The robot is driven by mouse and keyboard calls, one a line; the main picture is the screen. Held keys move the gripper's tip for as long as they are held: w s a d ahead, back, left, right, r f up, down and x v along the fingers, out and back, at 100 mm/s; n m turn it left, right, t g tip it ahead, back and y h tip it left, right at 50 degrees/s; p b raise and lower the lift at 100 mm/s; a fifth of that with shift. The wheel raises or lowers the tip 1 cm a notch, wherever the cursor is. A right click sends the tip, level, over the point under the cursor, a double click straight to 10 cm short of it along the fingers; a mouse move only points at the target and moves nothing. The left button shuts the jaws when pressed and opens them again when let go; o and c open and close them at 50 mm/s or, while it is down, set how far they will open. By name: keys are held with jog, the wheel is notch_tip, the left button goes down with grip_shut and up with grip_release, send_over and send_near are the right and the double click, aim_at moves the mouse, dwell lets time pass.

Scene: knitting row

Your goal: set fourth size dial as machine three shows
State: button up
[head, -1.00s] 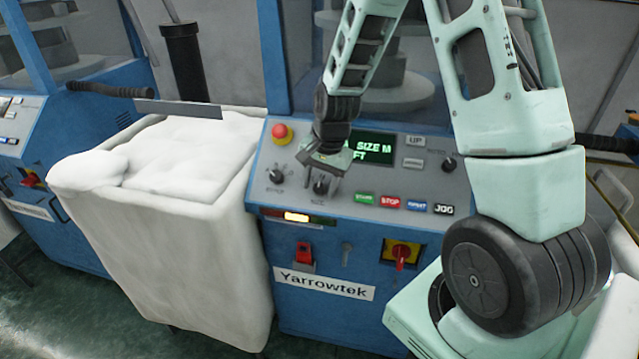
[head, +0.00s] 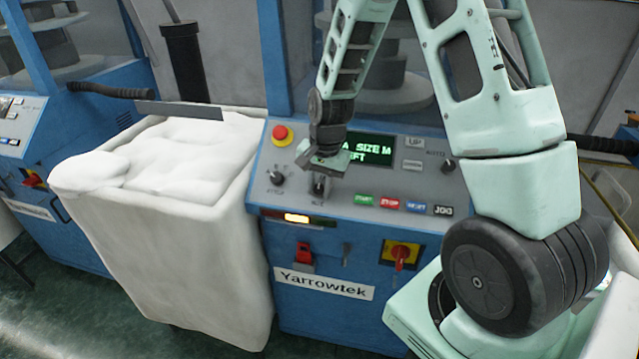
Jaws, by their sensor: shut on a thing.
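My gripper (head: 319,184) points down at the machine's sloping grey control panel (head: 285,215) and is shut on the size dial (head: 319,188). The fingers cover most of that dial, so its pointer cannot be read. My gripper and wrist hide the display's left part. Another black dial (head: 277,177) is left of the gripper, and a third (head: 448,165) is at the panel's right.
A red emergency button (head: 280,132) is at the panel's upper left. Start, stop, reset and jog buttons (head: 389,203) lie right of the gripper. A white fabric-filled bin (head: 165,250) stands left of the panel. A red-yellow switch (head: 401,254) is on the front below.

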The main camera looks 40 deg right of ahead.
jog(key=n+g+p, duration=0.1)
jog(key=n+h+p, duration=0.1)
jog(key=n, duration=0.1)
jog(key=shift+w+a+r+g+p, duration=0.15)
jog(key=shift+w+g+p, duration=0.05)
jog(key=shift+g+p, duration=0.2)
jog(key=shift+n+g+h+p, duration=0.55)
jog(key=shift+n+g+h, duration=0.4)
jog(key=shift+n, duration=0.65)
jog(key=shift+h, duration=0.25)
jog(key=o, duration=1)
jog(key=b+v, duration=0.2)
jog(key=v, duration=1.5)
jog(key=shift+a+b, duration=0.15)
jog(key=shift+b, duration=0.25)
